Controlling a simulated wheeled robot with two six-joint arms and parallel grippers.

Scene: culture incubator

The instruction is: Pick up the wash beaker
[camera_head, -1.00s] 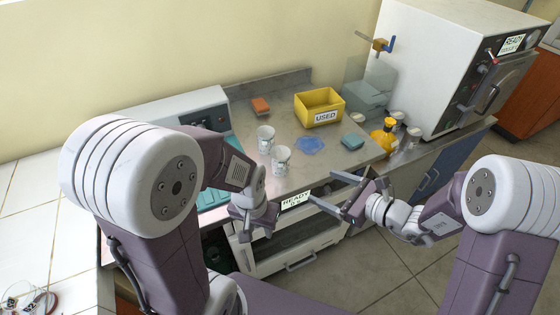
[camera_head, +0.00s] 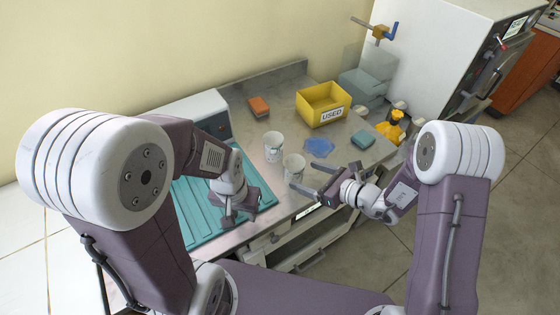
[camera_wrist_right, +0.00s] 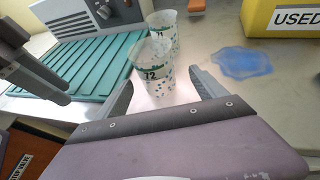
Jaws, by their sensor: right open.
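Two pale, speckled beakers with green markings stand upright on the steel worktop. The farther beaker (camera_head: 273,147) also shows in the right wrist view (camera_wrist_right: 163,27). The nearer beaker (camera_head: 293,168) shows there in front of it (camera_wrist_right: 153,72), with a number that looks like 32. I cannot tell which one is the wash beaker. My right gripper (camera_head: 307,175) is open and empty at the worktop's front edge. Its fingers point at the nearer beaker, which appears between them in the wrist view. My left gripper (camera_head: 238,213) is over the teal mat; its jaw state is unclear.
A yellow USED bin (camera_head: 323,104) stands behind the beakers. A blue puddle-like patch (camera_head: 319,147), a teal sponge (camera_head: 362,139) and an orange block (camera_head: 259,106) lie around them. A yellow bottle (camera_head: 391,127) is at right. The ribbed teal mat (camera_head: 195,205) lies left.

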